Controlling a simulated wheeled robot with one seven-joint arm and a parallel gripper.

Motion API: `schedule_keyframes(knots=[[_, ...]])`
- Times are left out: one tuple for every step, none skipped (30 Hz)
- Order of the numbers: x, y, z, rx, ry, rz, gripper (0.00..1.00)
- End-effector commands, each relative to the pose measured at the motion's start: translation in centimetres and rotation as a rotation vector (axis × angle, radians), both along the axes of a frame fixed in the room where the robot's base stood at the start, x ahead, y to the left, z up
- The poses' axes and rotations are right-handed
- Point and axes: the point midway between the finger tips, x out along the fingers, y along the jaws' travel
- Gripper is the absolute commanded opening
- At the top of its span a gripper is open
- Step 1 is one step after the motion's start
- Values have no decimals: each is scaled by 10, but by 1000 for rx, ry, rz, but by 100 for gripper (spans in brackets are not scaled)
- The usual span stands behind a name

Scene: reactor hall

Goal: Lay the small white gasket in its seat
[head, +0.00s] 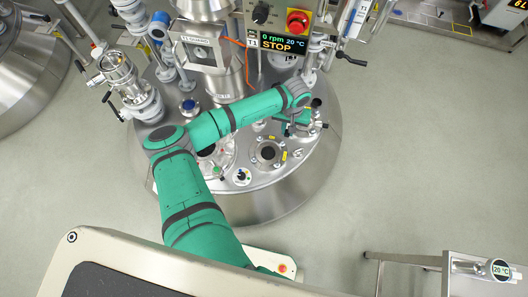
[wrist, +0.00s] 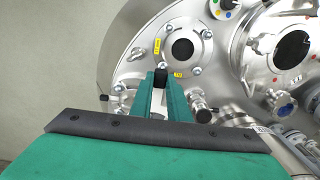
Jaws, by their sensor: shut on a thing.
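My gripper (wrist: 162,86) points at the steel vessel lid (wrist: 130,68), its two green fingers close together. Between the fingertips is a black-ended piece (wrist: 160,76) that looks like a lever knob; its lower part is hidden. In the head view my gripper (head: 284,118) is low over the right part of the lid, partly covered by my wrist. A bolted round flange with a dark opening (wrist: 182,48) lies just beyond the fingertips; it also shows in the head view (head: 267,153). I cannot make out the small white gasket in either view, nor tell which fitting is its seat.
A larger dark port (wrist: 291,50) and small valves (wrist: 202,110) stand close by. A control box reading STOP (head: 284,42) and pipework rise behind the lid. A steel side table (head: 460,262) is at lower right. Open floor (head: 400,160) lies right.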

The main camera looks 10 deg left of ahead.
Motion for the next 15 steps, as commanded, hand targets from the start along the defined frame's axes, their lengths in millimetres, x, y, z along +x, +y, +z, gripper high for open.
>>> schedule_keyframes(knots=[[-11, 11, -14, -3, 8, 10, 0], [-17, 18, -22, -1, 9, 13, 0], [-26, 27, -34, -1, 12, 14, 0], [-33, 34, -43, -2, 14, 16, 0], [-40, 40, -51, 0, 15, 17, 0], [-50, 47, -63, 0, 16, 17, 0], [-57, 52, -71, -1, 17, 18, 0], [-65, 56, -79, -1, 18, 18, 0], [-74, 61, -89, -2, 18, 17, 0], [-80, 64, -96, -2, 17, 17, 0], [-87, 66, -103, -3, 17, 17, 0], [-95, 68, -111, -4, 16, 15, 0], [-101, 70, -117, -4, 15, 14, 0], [-106, 70, -122, -5, 13, 13, 0], [-112, 70, -128, -6, 11, 10, 0]])
